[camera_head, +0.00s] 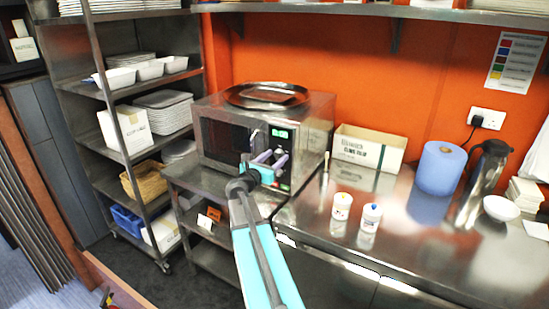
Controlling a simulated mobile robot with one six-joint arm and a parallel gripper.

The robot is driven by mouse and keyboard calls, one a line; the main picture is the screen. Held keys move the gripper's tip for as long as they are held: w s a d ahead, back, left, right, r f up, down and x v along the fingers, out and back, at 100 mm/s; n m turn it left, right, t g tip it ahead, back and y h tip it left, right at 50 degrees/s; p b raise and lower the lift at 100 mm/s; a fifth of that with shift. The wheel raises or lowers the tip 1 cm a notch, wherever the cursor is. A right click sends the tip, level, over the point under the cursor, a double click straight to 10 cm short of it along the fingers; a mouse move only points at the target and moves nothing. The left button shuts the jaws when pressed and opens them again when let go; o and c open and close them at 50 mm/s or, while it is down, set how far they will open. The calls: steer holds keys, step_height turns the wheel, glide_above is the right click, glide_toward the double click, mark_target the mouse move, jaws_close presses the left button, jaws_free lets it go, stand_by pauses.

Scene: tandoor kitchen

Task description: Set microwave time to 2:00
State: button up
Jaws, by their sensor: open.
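The microwave (222,141) stands on a steel unit left of the counter, its dark door facing me. A small lit green display (281,134) shows at the top of its control panel; I cannot read its digits. My gripper (269,158) is in front of the control panel, its purple-grey fingers apart and empty. The gripper and my turquoise arm cover much of the panel below the display. I cannot tell whether a finger touches the panel.
Steel trays (266,95) lie on top of the microwave. On the counter to the right are a box (367,153), two white tubs (342,206), a blue paper roll (436,168) and a steel flask (484,170). A shelf rack (113,109) stands left.

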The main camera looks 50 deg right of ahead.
steer(key=c, duration=1.1)
steer(key=shift+o, duration=0.2)
steer(key=shift+f+m+b, duration=0.2)
steer(key=shift+m+b, duration=0.4)
steer(key=shift+b, duration=0.55)
steer(key=shift+m+b, duration=11.3)
steer(key=shift+b, duration=3.75)
steer(key=shift+r, duration=0.1)
